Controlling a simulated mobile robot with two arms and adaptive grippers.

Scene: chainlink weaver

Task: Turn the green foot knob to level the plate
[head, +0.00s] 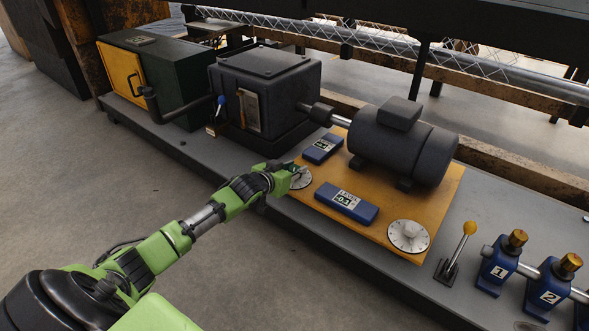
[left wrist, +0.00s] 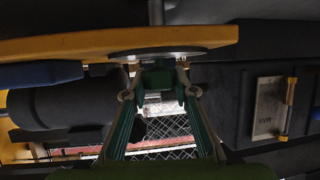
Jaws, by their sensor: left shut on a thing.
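The orange plate (head: 385,212) carries the dark motor. A round grey dial (head: 301,181) sits at its near left corner, and my left gripper (head: 293,171) is at this dial, covering part of it. In the left wrist view, the green foot knob (left wrist: 160,79) sits against the dial disc (left wrist: 155,53), between the fingertips of my left gripper (left wrist: 158,93), which is shut on it. A blue level box (head: 346,203) on the plate's near side seems to read -0.3. Another blue level box (head: 323,148) lies farther back; its reading is too small to tell. My right gripper is out of view.
The motor (head: 405,142) is joined by a shaft to the dark gearbox (head: 265,90). A second dial with a pale knob (head: 408,236) is at the plate's near right corner. A yellow-topped lever (head: 461,250) and numbered blue blocks (head: 499,265) stand to the right. The floor in front is clear.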

